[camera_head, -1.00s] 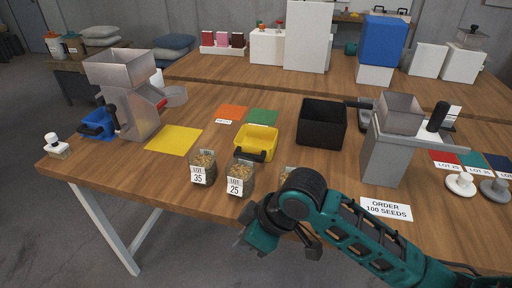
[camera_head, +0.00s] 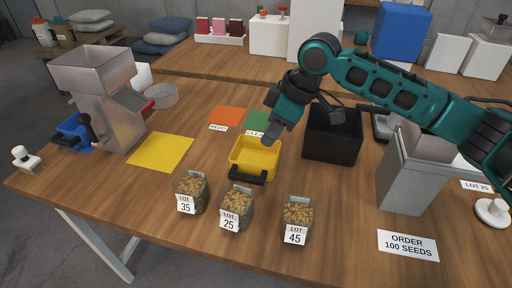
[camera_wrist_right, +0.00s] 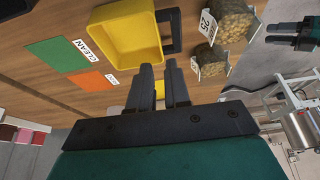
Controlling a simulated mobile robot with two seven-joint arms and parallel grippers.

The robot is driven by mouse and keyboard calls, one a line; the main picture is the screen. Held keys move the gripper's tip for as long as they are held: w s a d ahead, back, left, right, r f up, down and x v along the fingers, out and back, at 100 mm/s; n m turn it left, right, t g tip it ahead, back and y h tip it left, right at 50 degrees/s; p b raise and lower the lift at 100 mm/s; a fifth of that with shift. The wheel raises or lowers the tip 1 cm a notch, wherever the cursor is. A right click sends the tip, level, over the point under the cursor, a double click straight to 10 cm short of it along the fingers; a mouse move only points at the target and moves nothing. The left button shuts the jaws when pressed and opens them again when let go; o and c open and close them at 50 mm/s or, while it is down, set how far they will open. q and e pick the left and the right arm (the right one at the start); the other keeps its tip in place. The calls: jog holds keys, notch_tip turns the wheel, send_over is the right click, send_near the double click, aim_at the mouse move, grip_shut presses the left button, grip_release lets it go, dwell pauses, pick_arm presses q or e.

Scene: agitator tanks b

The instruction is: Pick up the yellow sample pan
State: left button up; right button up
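The yellow sample pan (camera_head: 257,157) sits empty on the table in the head view, its black handle (camera_head: 248,177) toward the front edge. In the right wrist view the pan (camera_wrist_right: 125,38) and handle (camera_wrist_right: 176,30) lie beyond the fingertips. My right gripper (camera_head: 270,138) is above the pan's back rim and the green card. In the right wrist view its fingers (camera_wrist_right: 159,68) stand apart with nothing between them. My left gripper (camera_wrist_right: 285,35) shows only at the upper right of the right wrist view, its two dark fingers apart, away from the pan.
Seed jars labelled 35 (camera_head: 191,190), 25 (camera_head: 236,207) and 45 (camera_head: 297,217) stand in front of the pan. A black bin (camera_head: 333,145) is close on its right. A yellow mat (camera_head: 161,152) lies to the left, with orange (camera_head: 228,116) and green (camera_head: 257,121) cards behind.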

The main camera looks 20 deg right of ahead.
aim_at(254, 163)
jog(key=x, duration=0.7)
jog(key=shift+w, duration=0.1)
jog(key=shift+x, duration=2.85)
jog(key=shift+w+a, duration=0.1)
grip_shut()
jog(key=shift+r, duration=0.1)
